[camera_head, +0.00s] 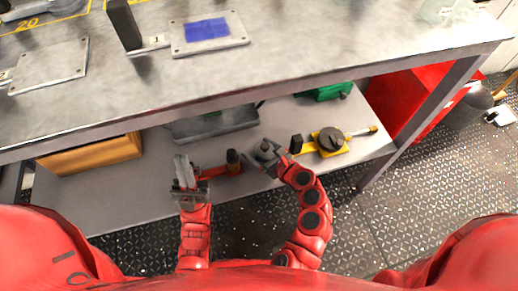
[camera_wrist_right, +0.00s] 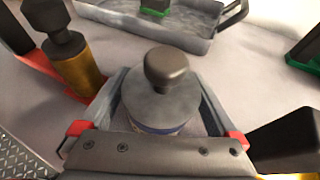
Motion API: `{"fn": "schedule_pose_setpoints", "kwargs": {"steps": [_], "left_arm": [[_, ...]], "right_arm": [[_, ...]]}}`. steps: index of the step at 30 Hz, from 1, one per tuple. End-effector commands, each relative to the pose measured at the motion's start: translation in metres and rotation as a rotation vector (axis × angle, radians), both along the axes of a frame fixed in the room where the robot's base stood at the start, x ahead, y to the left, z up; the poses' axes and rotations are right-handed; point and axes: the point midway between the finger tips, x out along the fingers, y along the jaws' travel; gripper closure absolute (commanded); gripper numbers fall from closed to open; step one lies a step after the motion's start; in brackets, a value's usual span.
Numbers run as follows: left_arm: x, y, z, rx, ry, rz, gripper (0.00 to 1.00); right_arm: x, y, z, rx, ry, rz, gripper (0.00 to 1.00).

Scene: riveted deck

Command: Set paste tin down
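The paste tin (camera_wrist_right: 160,103) is a round grey tin with a dark knob on its lid and a bluish band low on its side. It is upright in the right wrist view, between the two fingers of my right gripper (camera_wrist_right: 165,112), which close in on its sides. In the head view my right gripper (camera_head: 266,153) is over the lower shelf (camera_head: 130,190), around the tin. I cannot tell whether the tin's base touches the shelf. My left gripper (camera_head: 185,172) is over the shelf to the left, with no object visible in it; its finger gap is unclear.
A grey tray (camera_head: 215,124) lies behind the grippers. A yellow tool with a black disc (camera_head: 330,141) is to the right. A green item (camera_head: 325,92) is behind it. The bench top (camera_head: 290,50) overhangs the shelf.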

Motion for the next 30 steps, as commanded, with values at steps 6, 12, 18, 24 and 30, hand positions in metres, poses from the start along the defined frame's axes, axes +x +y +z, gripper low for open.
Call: {"fn": "schedule_pose_setpoints", "kwargs": {"steps": [6,12,18,24,30], "left_arm": [[0.000,0.000,0.000,0.000,0.000,0.000,1.00],[0.000,0.000,0.004,-0.001,0.000,0.000,1.00],[0.000,0.000,0.014,0.000,0.000,0.000,1.00],[0.000,0.000,0.021,-0.001,0.000,0.000,1.00],[0.000,0.000,0.023,-0.001,0.000,0.000,1.00]], "right_arm": [[0.000,0.000,0.000,0.000,0.000,0.000,0.01],[-0.005,-0.005,0.007,0.001,-0.001,-0.002,0.01],[-0.034,-0.031,0.024,0.000,0.000,-0.008,0.01],[-0.064,-0.056,0.039,0.001,0.001,-0.005,0.01],[-0.081,-0.071,0.047,0.000,-0.001,-0.004,0.01]]}}
